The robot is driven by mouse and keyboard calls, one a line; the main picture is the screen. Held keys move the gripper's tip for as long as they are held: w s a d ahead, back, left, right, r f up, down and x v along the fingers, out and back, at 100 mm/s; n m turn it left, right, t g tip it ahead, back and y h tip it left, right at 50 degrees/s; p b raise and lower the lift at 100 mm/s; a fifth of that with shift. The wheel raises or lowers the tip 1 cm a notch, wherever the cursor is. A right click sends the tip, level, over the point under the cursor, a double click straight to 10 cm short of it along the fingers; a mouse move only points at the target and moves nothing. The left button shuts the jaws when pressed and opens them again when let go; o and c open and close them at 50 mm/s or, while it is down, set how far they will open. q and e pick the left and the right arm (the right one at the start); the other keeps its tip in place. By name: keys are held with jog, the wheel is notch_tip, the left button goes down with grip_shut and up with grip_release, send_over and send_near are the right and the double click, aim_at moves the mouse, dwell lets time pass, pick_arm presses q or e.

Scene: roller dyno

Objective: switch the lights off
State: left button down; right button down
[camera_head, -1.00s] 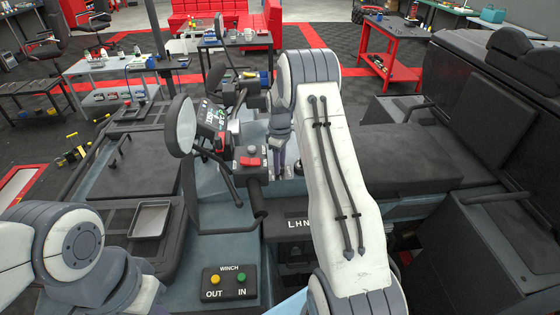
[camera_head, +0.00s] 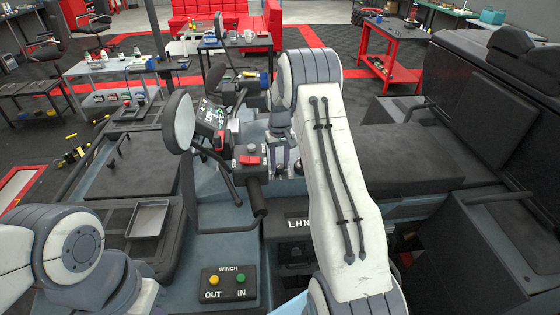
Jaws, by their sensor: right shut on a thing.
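My right gripper (camera_head: 284,160) reaches down beside the right end of the handlebar, partly hidden by my right arm. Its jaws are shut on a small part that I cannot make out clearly. A control block with a red switch (camera_head: 251,160) sits on the handlebar just left of the gripper. The dash panel (camera_head: 211,115) with small coloured marks is farther left, behind the mirror. I cannot tell which control works the lights, or whether the lights are lit. My left arm is at the lower left, with its gripper out of view.
A round mirror (camera_head: 179,122) stands left of the handlebar. A shallow tray (camera_head: 148,220) lies on the left deck. The black seat (camera_head: 408,150) is right of my right arm.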

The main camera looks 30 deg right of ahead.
aim_at(280, 166)
jog(key=m, duration=0.6)
jog(key=shift+m, duration=0.3)
dwell(0.4)
jog(key=c, duration=0.5)
grip_release()
jog(key=shift+r+b, duration=0.15)
jog(key=shift+b, duration=0.15)
jog(key=shift+r, duration=0.4)
notch_tip(280, 166, up, 10)
jog(key=b, duration=0.2)
jog(key=shift+f, duration=0.2)
